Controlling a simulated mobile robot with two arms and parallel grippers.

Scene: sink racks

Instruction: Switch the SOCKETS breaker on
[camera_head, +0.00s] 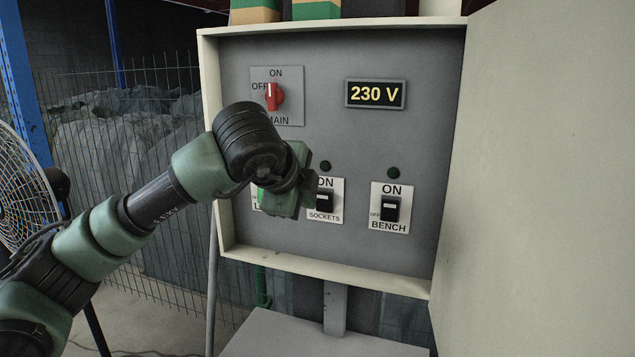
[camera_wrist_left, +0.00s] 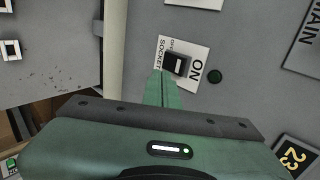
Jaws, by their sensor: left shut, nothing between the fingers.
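The SOCKETS breaker (camera_head: 324,202) is a black rocker switch on a white plate, with a dark round lamp (camera_head: 325,165) above it. My left gripper (camera_head: 303,193) is in front of the panel, just left of this breaker and covering the left edge of its plate. In the left wrist view, the closed green fingers (camera_wrist_left: 160,88) point at the SOCKETS plate, with their tips close beside the black rocker (camera_wrist_left: 177,65). Nothing is between the fingers. I cannot tell whether the tips touch the switch. The lamp (camera_wrist_left: 214,76) looks unlit there too. My right gripper is not in view.
The BENCH breaker (camera_head: 390,208) is to the right, under a dark lamp. Another breaker is mostly hidden behind my left gripper. A red MAIN knob (camera_head: 274,97) and a 230 V display (camera_head: 375,94) are above. The open cabinet door (camera_head: 545,180) fills the right side.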

